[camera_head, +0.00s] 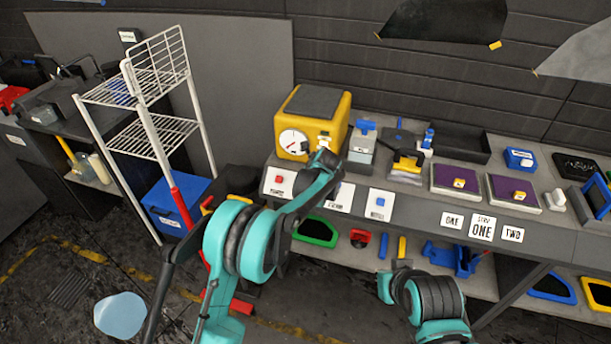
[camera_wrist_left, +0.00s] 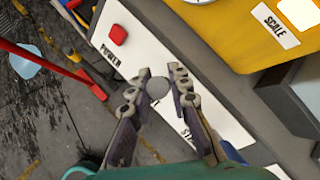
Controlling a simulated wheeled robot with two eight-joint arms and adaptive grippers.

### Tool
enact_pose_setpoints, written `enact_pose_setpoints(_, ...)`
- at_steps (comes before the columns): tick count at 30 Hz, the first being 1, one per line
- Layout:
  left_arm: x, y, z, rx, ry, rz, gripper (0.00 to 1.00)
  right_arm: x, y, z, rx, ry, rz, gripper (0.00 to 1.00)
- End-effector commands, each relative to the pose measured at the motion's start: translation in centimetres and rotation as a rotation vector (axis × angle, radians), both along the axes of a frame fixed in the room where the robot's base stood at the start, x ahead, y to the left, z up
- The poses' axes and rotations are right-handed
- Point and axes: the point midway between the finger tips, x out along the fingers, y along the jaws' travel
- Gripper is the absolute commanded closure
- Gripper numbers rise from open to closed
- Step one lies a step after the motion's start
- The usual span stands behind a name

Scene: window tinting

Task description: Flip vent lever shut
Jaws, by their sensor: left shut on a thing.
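In the left wrist view my left gripper (camera_wrist_left: 161,73) is shut on a round grey knob (camera_wrist_left: 158,89), with one finger on each side. The knob stands over a white panel (camera_wrist_left: 220,108) on the bench front, whose label is partly covered. I cannot tell whether this knob belongs to the vent lever; no label reading vent is legible. In the head view my left arm reaches to the panels below the yellow scale box (camera_head: 325,107) and hides the fingertips. My right arm shows at the bottom, but its gripper cannot be made out.
A red power button (camera_wrist_left: 118,34) sits beside the gripper. A panel with a blue button (camera_head: 380,202) is to the right. A white wire rack (camera_head: 152,135) and blue bin (camera_head: 165,207) stand left. Purple pads (camera_head: 457,181) and tools fill the bench.

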Motion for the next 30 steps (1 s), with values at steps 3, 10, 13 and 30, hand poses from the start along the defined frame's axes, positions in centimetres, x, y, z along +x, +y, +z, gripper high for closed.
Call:
enact_pose_setpoints(3,0.2,0.0,0.1,0.001,-0.005,-0.002,1.00,0.0,0.0,0.0,0.000,0.000,0.000,1.00)
enact_pose_setpoints(10,0.1,0.0,0.1,0.000,-0.004,-0.001,0.61,0.0,0.0,0.0,0.000,0.000,0.000,1.00)
enact_pose_setpoints(13,0.1,0.0,0.1,0.000,-0.004,-0.001,0.61,0.0,0.0,0.0,0.000,0.000,0.000,1.00)
enact_pose_setpoints(30,-5.0,-1.8,6.3,0.001,-0.003,-0.001,0.61,0.0,0.0,0.0,0.000,0.000,0.000,1.00)
